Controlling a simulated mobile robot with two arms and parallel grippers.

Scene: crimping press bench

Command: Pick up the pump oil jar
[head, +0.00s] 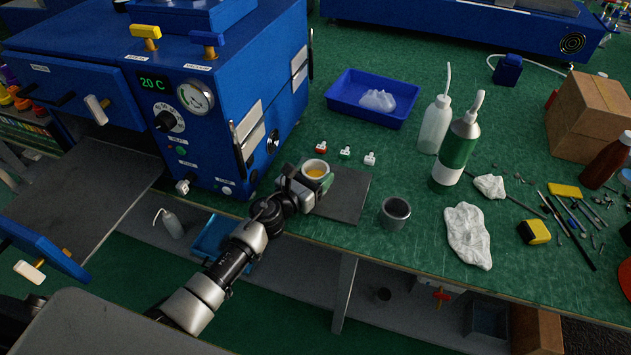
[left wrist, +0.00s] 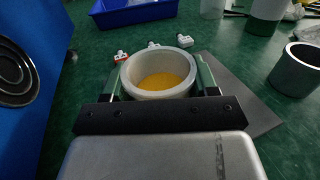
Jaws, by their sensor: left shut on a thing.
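The pump oil jar (head: 316,170) looks like a round, pale, open-topped jar with yellow-orange contents. I see no label on it. My left gripper (head: 308,187) reaches it from the front left and is shut around its sides. In the left wrist view the jar (left wrist: 158,92) is upright between the two green-padded fingers, its rim level and its lower part hidden by the gripper. The jar is over or beside a flat grey plate (head: 345,196); I cannot tell if it touches the bench. My right gripper is not in view.
A grey cup with dark contents (head: 395,213) stands right of the plate. Small white fittings (head: 345,153) lie behind the jar, near a blue tray (head: 349,111). The blue oven-like machine (head: 215,150) stands close on the left. Two squeeze bottles (head: 455,155) stand to the right.

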